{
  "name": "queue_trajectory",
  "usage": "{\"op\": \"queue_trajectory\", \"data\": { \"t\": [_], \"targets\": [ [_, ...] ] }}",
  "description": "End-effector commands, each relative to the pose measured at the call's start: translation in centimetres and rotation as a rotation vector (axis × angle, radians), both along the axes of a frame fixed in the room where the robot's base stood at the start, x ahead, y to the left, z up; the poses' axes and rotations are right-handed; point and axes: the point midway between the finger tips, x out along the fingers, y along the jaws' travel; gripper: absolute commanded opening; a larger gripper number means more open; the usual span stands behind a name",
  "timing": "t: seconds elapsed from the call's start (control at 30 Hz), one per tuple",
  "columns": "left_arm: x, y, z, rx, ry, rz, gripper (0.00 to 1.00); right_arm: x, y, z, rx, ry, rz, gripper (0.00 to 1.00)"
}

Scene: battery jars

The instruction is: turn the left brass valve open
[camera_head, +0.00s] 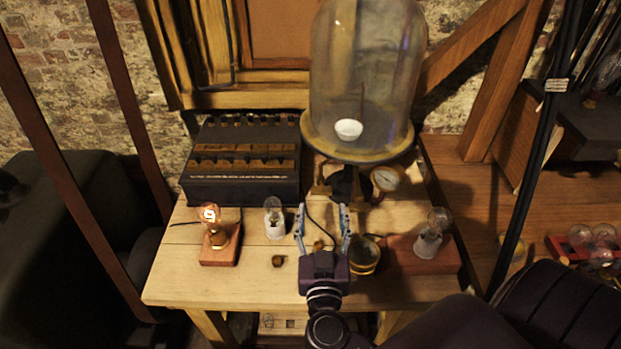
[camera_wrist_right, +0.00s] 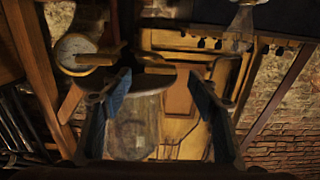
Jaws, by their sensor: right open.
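The bell jar (camera_head: 365,70) stands on a dark pump stand with a round gauge (camera_head: 386,179) at its right. A small brass piece (camera_head: 320,188), which looks like the left valve, sticks out at the left of the stand. My right gripper (camera_head: 322,212) is open and empty, with its blue fingers pointing toward the stand just in front of that piece. In the right wrist view the open fingers (camera_wrist_right: 158,80) frame the stand and jar, and the gauge (camera_wrist_right: 75,52) shows at left. Whether a finger touches the valve cannot be told. My left gripper is not in view.
A lit bulb on a wooden base (camera_head: 220,250) and a white-socketed bulb (camera_head: 274,220) stand left of the gripper. A brass-coloured cup (camera_head: 364,256) and another bulb (camera_head: 432,235) are at right. A dark battery box (camera_head: 240,185) stands behind left. The table's front left (camera_head: 180,285) is bare.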

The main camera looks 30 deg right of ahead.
Motion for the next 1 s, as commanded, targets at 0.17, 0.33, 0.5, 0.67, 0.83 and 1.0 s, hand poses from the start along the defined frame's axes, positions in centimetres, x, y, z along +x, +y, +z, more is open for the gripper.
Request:
{"op": "queue_trajectory", "data": {
  "t": [0.17,0.33,0.5,0.67,0.83,1.0],
  "targets": [
    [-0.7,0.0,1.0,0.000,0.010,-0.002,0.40,1.6,-0.6,0.6,-0.005,-0.018,0.010,0.55],
    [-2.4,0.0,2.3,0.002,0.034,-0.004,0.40,4.0,-2.1,0.7,-0.006,-0.017,0.009,0.55],
    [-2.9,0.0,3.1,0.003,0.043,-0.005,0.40,5.9,-3.3,0.5,-0.006,-0.015,0.008,0.55],
    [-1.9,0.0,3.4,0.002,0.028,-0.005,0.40,6.7,-3.8,0.2,-0.005,-0.013,0.008,0.55],
    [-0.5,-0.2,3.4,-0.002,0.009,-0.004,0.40,6.7,-3.8,0.1,-0.003,-0.015,0.008,0.55],
    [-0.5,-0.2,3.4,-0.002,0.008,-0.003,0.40,6.7,-3.8,0.2,-0.002,-0.014,0.008,0.45]
  ]
}}
